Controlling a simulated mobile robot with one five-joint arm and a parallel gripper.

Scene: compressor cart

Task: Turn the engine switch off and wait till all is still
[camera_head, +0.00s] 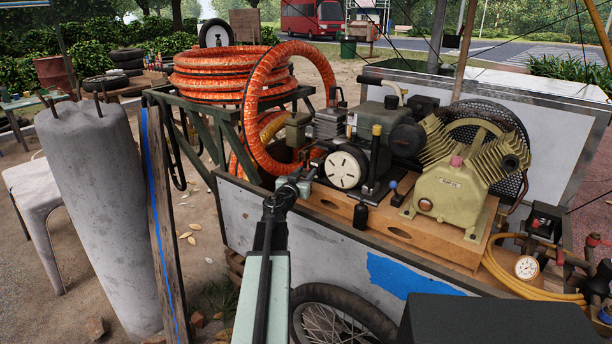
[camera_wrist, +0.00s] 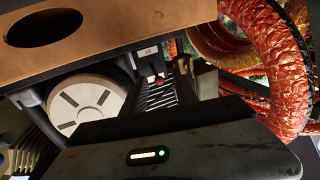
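The engine (camera_head: 370,150) stands on a wooden board on the cart, with a round white slotted cover (camera_head: 345,168) facing me. In the wrist view that cover (camera_wrist: 88,105) is at the left, and the picture is turned over. A small red switch (camera_wrist: 159,80) shows beside a pale marked plate (camera_wrist: 148,52); I cannot read its position. My gripper (camera_head: 304,180) is at the engine's left end, close to the cover. In the wrist view my gripper (camera_wrist: 160,92) seems open, its dark fingers either side of the switch. I cannot tell whether they touch it.
A tan compressor (camera_head: 450,185) with a belt guard stands right of the engine. Orange hose (camera_head: 235,75) is coiled on a rack at the left, and one loop hangs close to my gripper. A concrete post (camera_head: 100,210) stands at the left. A gauge (camera_head: 526,267) is at the right.

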